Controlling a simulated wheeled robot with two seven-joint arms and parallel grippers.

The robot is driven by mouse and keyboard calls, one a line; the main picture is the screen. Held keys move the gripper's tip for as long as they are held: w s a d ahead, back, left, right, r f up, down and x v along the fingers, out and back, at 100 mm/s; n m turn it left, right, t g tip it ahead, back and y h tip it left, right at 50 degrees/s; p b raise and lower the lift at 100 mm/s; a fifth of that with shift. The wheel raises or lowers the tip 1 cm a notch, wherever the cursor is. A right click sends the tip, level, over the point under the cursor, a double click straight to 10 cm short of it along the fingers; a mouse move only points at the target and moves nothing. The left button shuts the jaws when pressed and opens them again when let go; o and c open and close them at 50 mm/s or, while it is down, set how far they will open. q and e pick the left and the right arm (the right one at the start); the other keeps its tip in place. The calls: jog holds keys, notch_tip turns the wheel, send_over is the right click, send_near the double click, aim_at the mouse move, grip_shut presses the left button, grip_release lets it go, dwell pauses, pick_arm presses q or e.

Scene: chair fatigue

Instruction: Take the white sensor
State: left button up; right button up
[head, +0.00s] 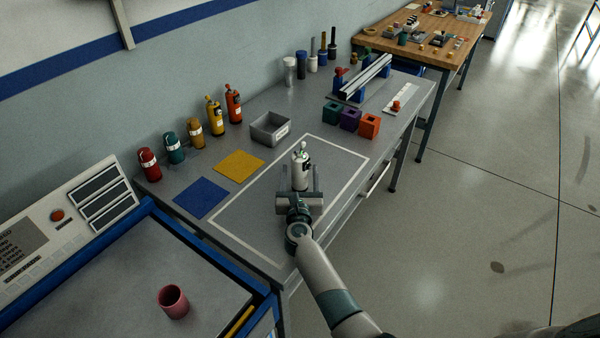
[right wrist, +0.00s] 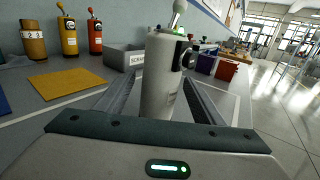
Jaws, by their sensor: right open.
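The white sensor (head: 300,171) stands upright on the grey table, inside the white-outlined rectangle. It has a rounded top with a small stem and a dark fitting on its side. In the right wrist view the white sensor (right wrist: 160,80) stands between the two fingers. My right gripper (head: 301,178) is open, low over the table, with one finger on each side of the sensor. I cannot tell whether either finger touches it. My left gripper is not in view.
Red, teal, tan, yellow and orange canisters (head: 214,116) line the wall side. A grey scrap bin (head: 270,129), yellow mat (head: 240,163) and blue mat (head: 201,198) lie left of the outline. Coloured cubes (head: 369,126) stand beyond it. A pink cup (head: 173,301) stands front left.

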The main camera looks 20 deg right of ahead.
aim_at(303, 167)
jog(key=c, duration=1.2)
jog(key=shift+r, duration=0.15)
jog(key=shift+r, duration=0.6)
jog(key=r+p, duration=0.1)
jog(key=d+r+p, duration=0.1)
jog(key=r, duration=0.1)
jog(key=shift+r, duration=0.25)
jog(key=d+r+p, duration=0.1)
jog(key=d+r, duration=0.1)
jog(key=d, duration=0.1)
jog(key=d+r+p, duration=0.1)
jog(key=d+r, duration=0.1)
jog(key=d, duration=0.2)
jog(key=d+r, duration=0.2)
jog(key=d, duration=0.1)
jog(key=shift+s+d+p, duration=0.3)
jog(key=shift+s+p, duration=0.05)
jog(key=shift+p, duration=0.05)
